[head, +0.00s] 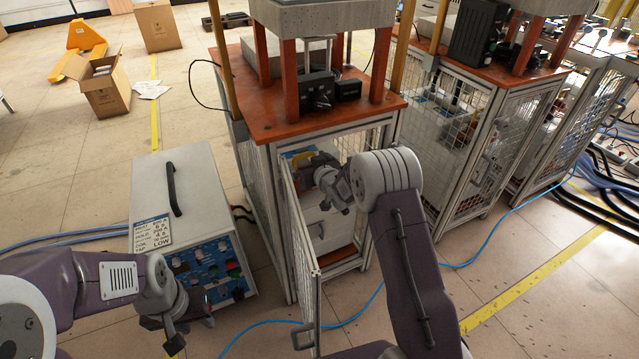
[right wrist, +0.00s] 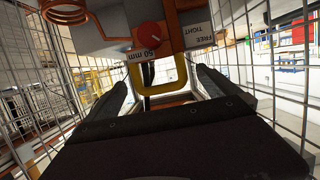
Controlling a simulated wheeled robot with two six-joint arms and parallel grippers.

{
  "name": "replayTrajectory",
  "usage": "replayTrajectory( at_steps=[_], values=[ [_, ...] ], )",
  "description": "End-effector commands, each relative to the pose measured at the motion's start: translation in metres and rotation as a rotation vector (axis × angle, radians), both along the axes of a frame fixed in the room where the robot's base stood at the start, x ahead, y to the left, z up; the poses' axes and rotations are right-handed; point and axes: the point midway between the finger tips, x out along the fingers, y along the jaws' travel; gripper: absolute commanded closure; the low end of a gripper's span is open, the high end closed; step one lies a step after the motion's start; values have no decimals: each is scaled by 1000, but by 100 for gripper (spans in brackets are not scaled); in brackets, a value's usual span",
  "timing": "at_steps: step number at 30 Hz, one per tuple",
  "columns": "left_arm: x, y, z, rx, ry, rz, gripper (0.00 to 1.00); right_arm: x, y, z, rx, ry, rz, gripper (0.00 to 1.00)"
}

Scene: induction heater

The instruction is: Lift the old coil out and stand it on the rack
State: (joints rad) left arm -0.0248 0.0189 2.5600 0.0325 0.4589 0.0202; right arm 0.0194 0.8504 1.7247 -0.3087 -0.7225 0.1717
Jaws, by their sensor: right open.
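A copper coil (right wrist: 65,12) shows at the top left edge of the right wrist view, partly cut off. Next to it is a grey block (right wrist: 100,22) with a red knob (right wrist: 149,35) and labels reading "50 mm", "FREE" and "TIGHT". A yellow loop like a handle (right wrist: 161,88) hangs below the block. My right gripper (right wrist: 163,88) is open, its fingers on either side of the loop; I cannot tell whether they touch it. In the head view my right gripper (head: 325,172) is inside the caged stand. My left gripper (head: 193,318) is low at the left, its opening unclear. I cannot identify the rack.
The caged stand (head: 330,128) has its mesh door (head: 303,255) swung open at the front. A heater power unit (head: 190,215) stands on the floor to its left. Blue cables cross the floor. Mesh walls (right wrist: 275,75) flank my right gripper. Another caged stand (head: 478,170) stands to the right.

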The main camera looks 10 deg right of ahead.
Motion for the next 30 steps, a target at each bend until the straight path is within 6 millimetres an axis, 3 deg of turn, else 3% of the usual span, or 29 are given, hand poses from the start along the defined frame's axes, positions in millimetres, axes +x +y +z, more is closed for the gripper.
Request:
replayTrajectory(
  at_steps=[4,11,22,30],
  values=[
    [0,0,-9,0,0,0,64,18,4,-8,0,-1,1,0],
    [0,0,-8,0,0,0,64,20,4,-6,0,1,0,0],
    [0,0,-8,0,0,0,64,19,4,-7,0,1,0,98],
    [0,0,-6,0,0,0,64,20,4,-2,-1,-2,0,98]
  ],
)
